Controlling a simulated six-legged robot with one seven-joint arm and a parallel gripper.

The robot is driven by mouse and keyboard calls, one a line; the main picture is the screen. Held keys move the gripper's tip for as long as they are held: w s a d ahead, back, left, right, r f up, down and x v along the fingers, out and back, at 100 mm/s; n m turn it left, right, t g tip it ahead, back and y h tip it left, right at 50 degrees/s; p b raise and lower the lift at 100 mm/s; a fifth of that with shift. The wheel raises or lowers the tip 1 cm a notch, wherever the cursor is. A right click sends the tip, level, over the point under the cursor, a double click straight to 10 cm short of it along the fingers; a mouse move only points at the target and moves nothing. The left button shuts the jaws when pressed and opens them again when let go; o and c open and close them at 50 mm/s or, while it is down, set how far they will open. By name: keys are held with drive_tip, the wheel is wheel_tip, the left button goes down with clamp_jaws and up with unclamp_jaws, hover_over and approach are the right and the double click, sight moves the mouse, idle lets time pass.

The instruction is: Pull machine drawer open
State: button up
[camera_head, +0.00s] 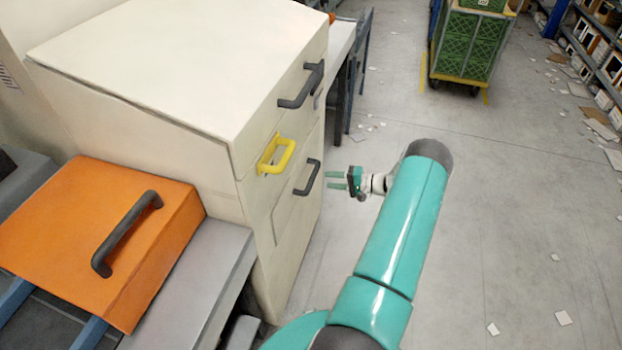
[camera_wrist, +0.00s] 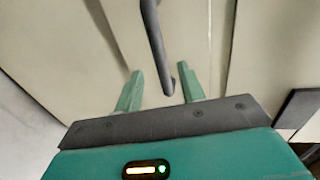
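The cream machine cabinet (camera_head: 180,60) fills the left of the head view. Its front has a dark upper handle (camera_head: 303,86), a yellow handle (camera_head: 277,155) and a dark lower handle (camera_head: 307,178) on a lower panel (camera_head: 296,215). The panels look closed. My gripper (camera_head: 329,180) is open and empty, just right of the dark lower handle, with its fingers pointing at the cabinet. In the wrist view, a dark handle (camera_wrist: 153,38) reaches down from the top edge, and its lower end shows between the two green fingertips (camera_wrist: 162,83). No finger visibly grips it.
An orange cover with a dark handle (camera_head: 150,225) sits on a grey bench (camera_head: 215,280) at the left. A cart of green crates (camera_head: 470,45) stands at the back. Racks (camera_head: 597,50) line the far right. The floor right of my arm is mostly clear, with paper scraps.

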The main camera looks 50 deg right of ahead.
sight(313, 176)
drive_tip(key=x, duration=0.8)
clamp_jaws()
